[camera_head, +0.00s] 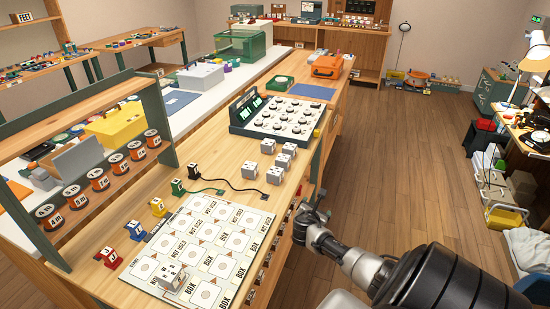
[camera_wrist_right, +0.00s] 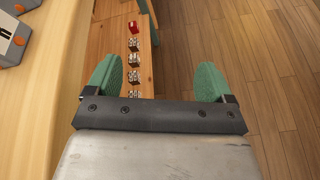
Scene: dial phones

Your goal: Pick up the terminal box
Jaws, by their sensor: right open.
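I cannot tell for sure which thing is the terminal box. Small black (camera_head: 194,170) and green (camera_head: 178,187) boxes with cords stand on the wooden bench (camera_head: 225,160), behind the printed board. My right gripper (camera_head: 311,206) is beside that edge, apart from these boxes. In the right wrist view its green fingers (camera_wrist_right: 156,76) are spread with nothing between them. My left gripper is not in view.
A printed board (camera_head: 206,248) with a pale block (camera_head: 172,277) covers the near bench. A dial console (camera_head: 277,118) stands farther back. The right wrist view shows a red piece (camera_wrist_right: 133,27) beside the bench.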

